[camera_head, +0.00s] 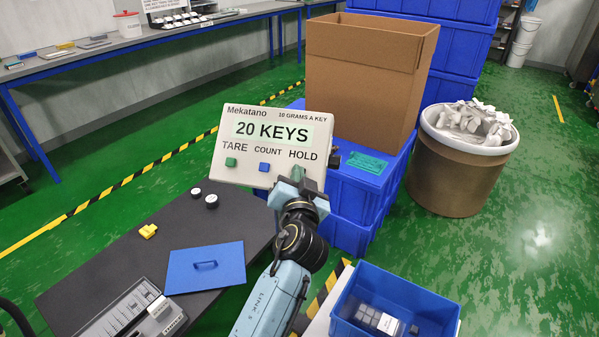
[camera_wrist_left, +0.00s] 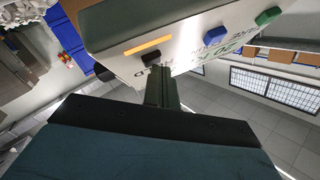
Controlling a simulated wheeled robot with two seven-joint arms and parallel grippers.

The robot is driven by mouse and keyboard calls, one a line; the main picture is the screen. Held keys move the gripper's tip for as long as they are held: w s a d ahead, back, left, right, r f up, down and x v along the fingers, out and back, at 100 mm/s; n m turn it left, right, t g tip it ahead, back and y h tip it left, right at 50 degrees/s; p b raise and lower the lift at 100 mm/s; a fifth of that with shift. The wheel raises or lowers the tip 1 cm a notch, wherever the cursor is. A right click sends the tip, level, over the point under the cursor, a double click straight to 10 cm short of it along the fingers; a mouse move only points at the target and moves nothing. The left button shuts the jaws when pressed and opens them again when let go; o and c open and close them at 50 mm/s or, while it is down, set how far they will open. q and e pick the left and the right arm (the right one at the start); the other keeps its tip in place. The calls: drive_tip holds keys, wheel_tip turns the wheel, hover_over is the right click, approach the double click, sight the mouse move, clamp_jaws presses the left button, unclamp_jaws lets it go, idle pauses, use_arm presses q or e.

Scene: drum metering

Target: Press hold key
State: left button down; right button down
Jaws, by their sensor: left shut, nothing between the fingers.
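The white Mekatano display box (camera_head: 240,118) reads "20 KEYS" and carries the labels TARE, COUNT and HOLD. Its green key (camera_head: 231,162) and blue key (camera_head: 264,167) show below the first two labels. In the left wrist view, a dark key (camera_wrist_left: 151,60) sits beside an orange bar (camera_wrist_left: 148,46). The closed fingertips (camera_wrist_left: 161,71) are right at this key; whether they touch it I cannot tell. My right gripper is not in view.
A large cardboard box (camera_head: 360,75) stands on blue crates behind the display. A brown drum (camera_head: 450,180) filled with pale pieces stands at right. A blue bin (camera_head: 432,300) sits at front right.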

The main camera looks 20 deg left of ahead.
use_arm(q)
drive_tip(key=shift+s+r, duration=0.1)
drive_tip(key=shift+s+d+r+p, duration=0.1)
drive_tip(key=shift+s+r+p, duration=0.35)
drive_tip(key=s+r+p, duration=0.3)
drive_tip(key=shift+s+d+r, duration=0.25)
drive_tip(key=shift+d, duration=0.15)
idle(0.9)
